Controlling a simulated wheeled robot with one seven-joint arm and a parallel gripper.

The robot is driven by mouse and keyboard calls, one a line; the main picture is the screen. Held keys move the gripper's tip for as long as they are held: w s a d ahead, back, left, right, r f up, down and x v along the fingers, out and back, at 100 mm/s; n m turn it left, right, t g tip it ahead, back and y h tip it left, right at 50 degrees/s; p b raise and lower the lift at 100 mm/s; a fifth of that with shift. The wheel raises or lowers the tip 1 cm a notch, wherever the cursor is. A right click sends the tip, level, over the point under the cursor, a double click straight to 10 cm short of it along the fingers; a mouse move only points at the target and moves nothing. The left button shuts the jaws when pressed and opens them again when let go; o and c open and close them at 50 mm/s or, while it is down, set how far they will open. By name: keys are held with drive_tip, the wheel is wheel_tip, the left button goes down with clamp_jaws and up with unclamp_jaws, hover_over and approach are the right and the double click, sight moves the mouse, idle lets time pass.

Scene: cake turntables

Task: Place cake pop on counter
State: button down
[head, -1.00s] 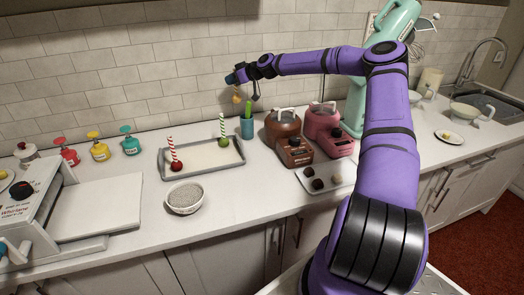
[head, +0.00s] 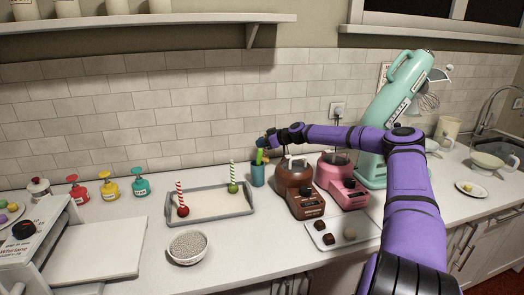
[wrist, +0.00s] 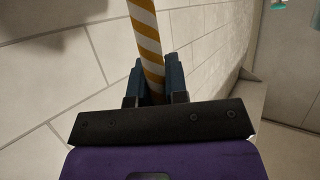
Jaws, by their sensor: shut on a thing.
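My gripper (head: 265,143) is at the back wall, above and beside the teal cup (head: 257,176). It is shut on a yellow-and-white striped stick (wrist: 146,38), which stands between the blue fingers in the wrist view. The pop end of this cake pop is outside the wrist view and cannot be made out clearly by the cup in the head view. Two other cake pops, one red (head: 183,211) and one green (head: 233,188), stand with striped sticks up on the grey tray (head: 172,222). The white counter (head: 120,207) runs under everything.
A brown melting pot (head: 296,178) and a pink one (head: 338,172) stand right of the cup, with a small treat plate (head: 368,232) in front. A sprinkle bowl (head: 188,247) is before the tray. Clear counter lies between bowl and plate.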

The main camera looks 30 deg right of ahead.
drive_tip(key=shift+f, duration=1.4)
drive_tip(key=shift+f, duration=0.2)
drive_tip(key=c, duration=1.1)
unclamp_jaws()
drive_tip(key=shift+r, duration=0.15)
drive_tip(key=shift+s+d+r, duration=0.1)
drive_tip(key=v, duration=1.1)
drive_tip(key=shift+s+d+r, duration=0.1)
drive_tip(key=shift+s+d, duration=0.1)
drive_tip(key=shift+s, duration=0.05)
